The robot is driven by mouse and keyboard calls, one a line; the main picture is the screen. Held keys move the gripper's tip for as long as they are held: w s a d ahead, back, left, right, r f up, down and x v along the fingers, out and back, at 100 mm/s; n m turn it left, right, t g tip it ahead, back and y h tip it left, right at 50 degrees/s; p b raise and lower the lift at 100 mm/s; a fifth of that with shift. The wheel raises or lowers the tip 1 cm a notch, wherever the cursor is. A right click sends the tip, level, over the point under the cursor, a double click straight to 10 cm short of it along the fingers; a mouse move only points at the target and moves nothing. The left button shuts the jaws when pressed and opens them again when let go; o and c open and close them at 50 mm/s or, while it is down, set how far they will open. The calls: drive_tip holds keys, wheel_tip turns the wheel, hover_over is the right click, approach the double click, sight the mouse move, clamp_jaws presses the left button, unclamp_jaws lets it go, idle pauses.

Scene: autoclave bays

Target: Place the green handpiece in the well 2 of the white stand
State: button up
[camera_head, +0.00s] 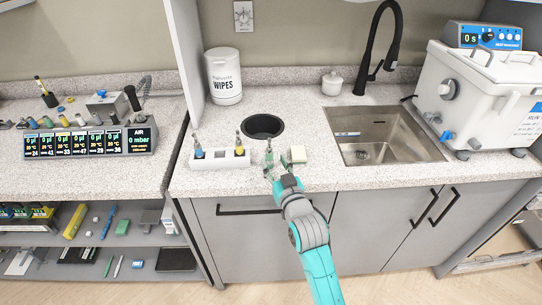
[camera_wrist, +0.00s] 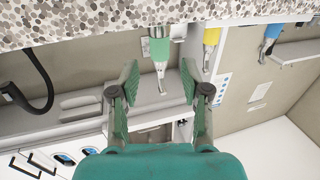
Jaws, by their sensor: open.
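The green handpiece (camera_head: 269,157) stands upright on the counter just right of the white stand, its metal tip up. The white stand (camera_head: 222,161) holds a blue handpiece (camera_head: 199,152) at its left end and a yellow handpiece (camera_head: 239,150) towards its right end; dark openings show between them. My gripper (camera_head: 274,174) is open at the front side of the green handpiece. In the wrist view the green handpiece (camera_wrist: 159,50) points its tip down between the open fingers (camera_wrist: 160,82), without visible contact. Its lower end is hard to make out.
A small beige block (camera_head: 298,154) sits close right of the green handpiece. A round dark hole (camera_head: 262,126) lies behind it in the counter. The sink (camera_head: 385,140) is to the right, and a wipes tub (camera_head: 223,78) stands behind the stand.

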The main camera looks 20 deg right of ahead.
drive_tip(key=s, duration=0.7)
drive_tip(key=shift+a, duration=0.15)
drive_tip(key=s+a+f+g, duration=0.1)
drive_tip(key=s+f, duration=0.4)
drive_tip(key=s, duration=0.5)
drive_tip(key=s+a+f+g, duration=0.1)
drive_tip(key=s+f, duration=0.5)
drive_tip(key=s, duration=0.4)
drive_tip(key=s+a+r+g+y, duration=0.1)
drive_tip(key=s, duration=2.1)
drive_tip(key=shift+a+r+n, duration=0.15)
drive_tip(key=shift+r+n, duration=0.15)
drive_tip(key=shift+r, duration=0.1)
drive_tip(key=shift+o, duration=0.6)
drive_tip(key=shift+s+r, duration=0.2)
drive_tip(key=shift+s, duration=0.2)
